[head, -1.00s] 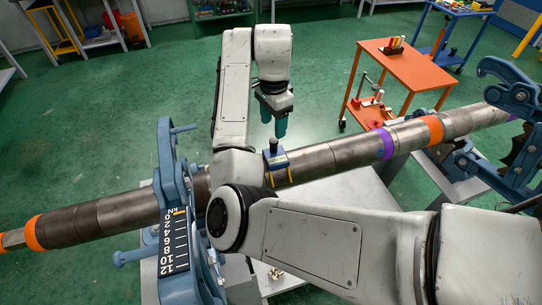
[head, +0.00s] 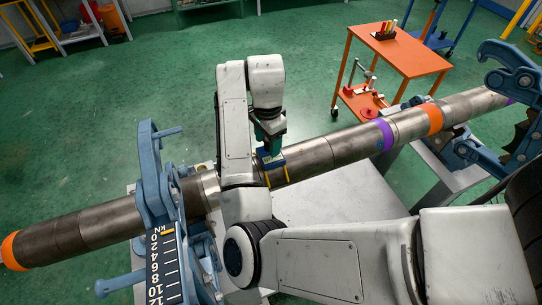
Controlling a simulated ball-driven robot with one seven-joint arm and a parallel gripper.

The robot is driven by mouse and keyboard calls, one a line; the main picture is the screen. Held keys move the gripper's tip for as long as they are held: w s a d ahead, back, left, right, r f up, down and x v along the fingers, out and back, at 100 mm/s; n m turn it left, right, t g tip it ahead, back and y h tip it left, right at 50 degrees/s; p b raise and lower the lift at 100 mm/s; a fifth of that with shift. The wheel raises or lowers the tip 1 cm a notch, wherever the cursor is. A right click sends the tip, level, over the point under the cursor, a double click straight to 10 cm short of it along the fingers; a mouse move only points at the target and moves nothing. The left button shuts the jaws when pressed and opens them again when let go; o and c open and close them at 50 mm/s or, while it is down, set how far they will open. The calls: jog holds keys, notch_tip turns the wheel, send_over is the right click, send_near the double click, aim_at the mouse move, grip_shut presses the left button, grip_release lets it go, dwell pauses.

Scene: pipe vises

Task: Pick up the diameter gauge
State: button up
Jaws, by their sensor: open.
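The diameter gauge (head: 273,166), a small blue saddle with yellow edges, sits astride the grey steel pipe (head: 325,152), just right of the left vise. My gripper (head: 269,147) points down right above it, with its teal fingers at the gauge's top. The dark knob on top of the gauge is hidden by the fingers. The gripper is open; whether the fingers touch the gauge cannot be told.
A blue pipe vise with a kN scale (head: 165,250) stands at left, another vise (head: 515,125) at right. The pipe has purple and orange bands. A grey table (head: 335,205) lies beneath. An orange cart (head: 397,55) stands behind on open green floor.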

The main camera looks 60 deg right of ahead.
jog(key=shift+w, duration=0.1)
jog(key=shift+c, duration=0.3)
grip_shut()
dwell(1.0)
